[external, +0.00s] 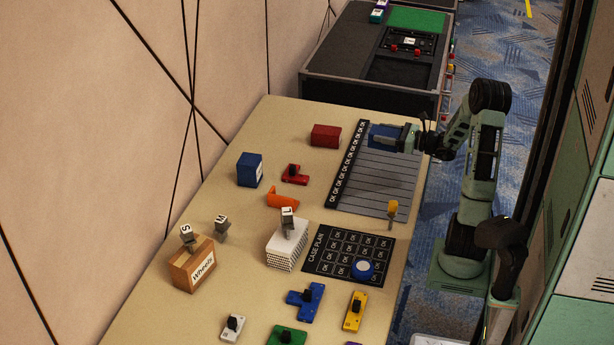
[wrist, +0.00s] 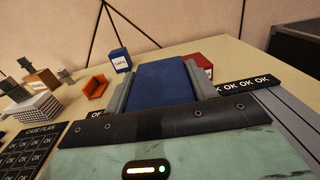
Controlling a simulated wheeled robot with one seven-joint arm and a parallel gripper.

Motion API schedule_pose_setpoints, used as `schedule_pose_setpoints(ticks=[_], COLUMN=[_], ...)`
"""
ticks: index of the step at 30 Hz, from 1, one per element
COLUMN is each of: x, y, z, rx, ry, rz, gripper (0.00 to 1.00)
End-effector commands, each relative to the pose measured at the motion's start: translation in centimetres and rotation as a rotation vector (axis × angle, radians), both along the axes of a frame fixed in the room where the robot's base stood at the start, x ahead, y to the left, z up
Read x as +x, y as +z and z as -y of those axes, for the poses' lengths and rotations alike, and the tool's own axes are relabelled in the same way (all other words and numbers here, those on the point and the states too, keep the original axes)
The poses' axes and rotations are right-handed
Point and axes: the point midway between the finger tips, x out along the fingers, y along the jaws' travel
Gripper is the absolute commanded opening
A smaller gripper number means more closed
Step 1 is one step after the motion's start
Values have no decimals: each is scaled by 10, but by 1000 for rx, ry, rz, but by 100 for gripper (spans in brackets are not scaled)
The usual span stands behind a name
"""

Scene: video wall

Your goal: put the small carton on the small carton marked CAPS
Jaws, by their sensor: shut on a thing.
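My gripper (wrist: 163,92) is shut on a plain blue small carton (wrist: 163,80), which fills the space between its two grey fingers. In the external view my gripper (external: 390,137) holds this carton (external: 381,130) over the far end of the grey slatted board. The small carton marked CAPS (external: 250,170) is blue with a white label and stands upright on the table, well to the left of my gripper. It also shows in the wrist view (wrist: 120,61), ahead and left of the held carton, apart from it.
A red box (external: 325,136) stands between the two cartons, with a red piece (external: 294,174) and an orange bracket (external: 283,198) nearby. A white stack (external: 287,245), a Wheels box (external: 194,266) and the CASE PLAN mat (external: 348,254) are nearer. Table around the CAPS carton is mostly clear.

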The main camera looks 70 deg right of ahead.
Motion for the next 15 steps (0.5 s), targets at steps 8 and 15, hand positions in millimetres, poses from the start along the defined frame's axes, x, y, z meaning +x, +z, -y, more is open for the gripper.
schedule_pose_setpoints(ticks=[8, 15], x=[34, 145], y=[14, 41], z=[1, -14], rx=[-6, -20], ry=[50, 185], rz=[-2, -8], gripper=[31, 31])
